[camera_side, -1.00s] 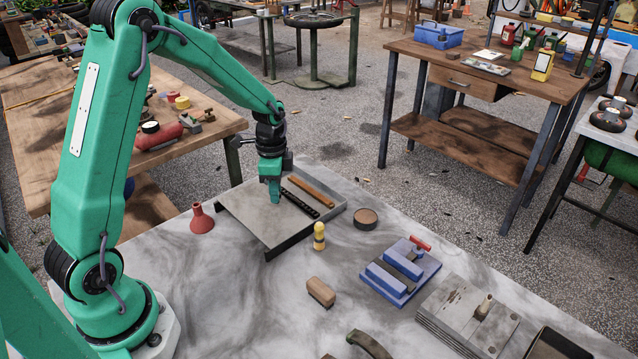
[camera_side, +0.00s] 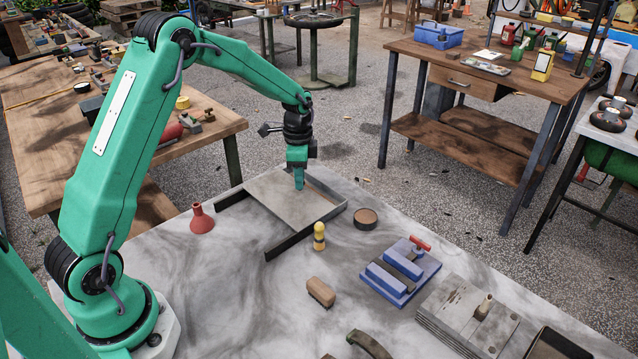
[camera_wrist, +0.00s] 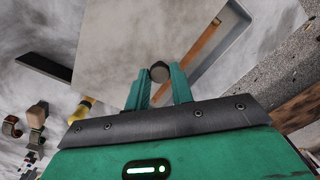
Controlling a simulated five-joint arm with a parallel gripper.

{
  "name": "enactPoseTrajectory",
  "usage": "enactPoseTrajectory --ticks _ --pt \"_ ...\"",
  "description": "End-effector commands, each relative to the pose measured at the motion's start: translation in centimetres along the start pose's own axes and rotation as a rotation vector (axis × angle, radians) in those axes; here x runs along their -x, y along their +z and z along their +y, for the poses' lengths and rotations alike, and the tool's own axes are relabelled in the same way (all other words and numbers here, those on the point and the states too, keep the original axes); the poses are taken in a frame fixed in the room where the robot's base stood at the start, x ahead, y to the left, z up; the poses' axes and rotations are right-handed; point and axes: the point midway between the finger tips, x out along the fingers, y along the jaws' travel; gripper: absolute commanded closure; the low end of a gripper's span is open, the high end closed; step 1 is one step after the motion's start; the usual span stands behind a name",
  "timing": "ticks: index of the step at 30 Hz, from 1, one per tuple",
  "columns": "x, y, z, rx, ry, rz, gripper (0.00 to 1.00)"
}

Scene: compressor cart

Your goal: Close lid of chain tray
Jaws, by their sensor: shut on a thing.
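The chain tray (camera_side: 329,190) sits on the marbled grey table, with two dark side rails (camera_side: 288,245) reaching toward the lower left. Its flat grey lid (camera_side: 280,203) lies between the rails and covers most of the tray. The lid also shows in the wrist view (camera_wrist: 125,45). My gripper (camera_side: 299,186) points down over the lid's upper right part. In the wrist view its fingers (camera_wrist: 160,88) are shut on a dark round knob (camera_wrist: 160,72) on the lid. A brown strip (camera_wrist: 205,48) shows in a narrow open band beyond the lid's edge. The chain is hidden.
A red funnel (camera_side: 201,220) stands left of the tray. A wooden block (camera_side: 321,292) and a blue vise (camera_side: 401,270) lie nearer the front.

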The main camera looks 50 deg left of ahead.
Motion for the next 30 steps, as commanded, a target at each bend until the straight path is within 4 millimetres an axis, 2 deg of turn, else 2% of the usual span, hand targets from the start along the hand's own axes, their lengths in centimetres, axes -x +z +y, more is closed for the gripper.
enactPoseTrajectory --ticks 15,27,28,30 --pt "0.1 -3.6 -3.6 0.001 -0.004 0.003 1.00" --pt "0.1 -4.0 -4.0 0.000 -0.010 0.007 1.00" --pt "0.1 -4.0 -4.0 0.000 -0.010 0.007 0.71" --pt "0.1 -4.0 -4.0 0.000 -0.009 0.006 0.57"
